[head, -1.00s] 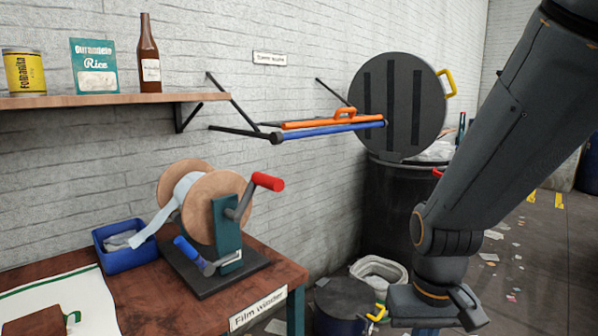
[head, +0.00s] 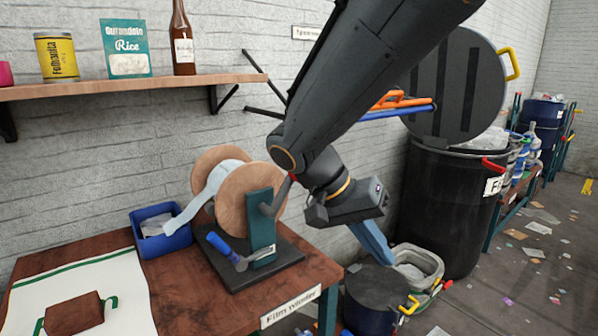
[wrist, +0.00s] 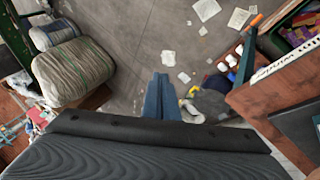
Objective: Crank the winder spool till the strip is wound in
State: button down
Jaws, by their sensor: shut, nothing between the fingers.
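The film winder stands on the brown table, its spool (head: 252,200) made of two wooden discs on a teal post (head: 262,225). A pale strip (head: 195,205) runs from the spool down to the left into a blue bin (head: 162,238). The grey crank arm (head: 272,206) rises to the right from the post. My arm hides nearly all of its red handle. A blue-handled lever (head: 222,245) lies at the winder's front. My gripper (head: 384,258) is shut and empty, pointing down to the right of the winder, beyond the table edge. Its blue fingers (wrist: 158,84) show together in the wrist view.
A shelf (head: 130,84) with a can, packet and bottle is on the wall at left. A black barrel (head: 450,215) stands right, with a dark pot (head: 375,297) on the floor below my gripper. Wrapped bales (wrist: 72,68) show in the wrist view. Floor is littered with paper.

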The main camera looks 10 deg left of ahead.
jog(key=s+a+r+m+t+h+p, duration=0.1)
jog(key=s+a+r+m+t, duration=0.2)
jog(key=a+r, duration=0.7)
jog(key=s+a+r+m+t+h+p, duration=0.15)
jog(key=a+r+t, duration=0.45)
jog(key=a, duration=0.8)
jog(key=w+d+f+y+p, duration=0.1)
jog(key=w+d+f+p, duration=0.3)
jog(key=w+d, duration=0.4)
jog(key=shift+w+f+g, duration=0.3)
jog(key=shift+w+f, duration=0.05)
jog(key=shift+f, duration=0.25)
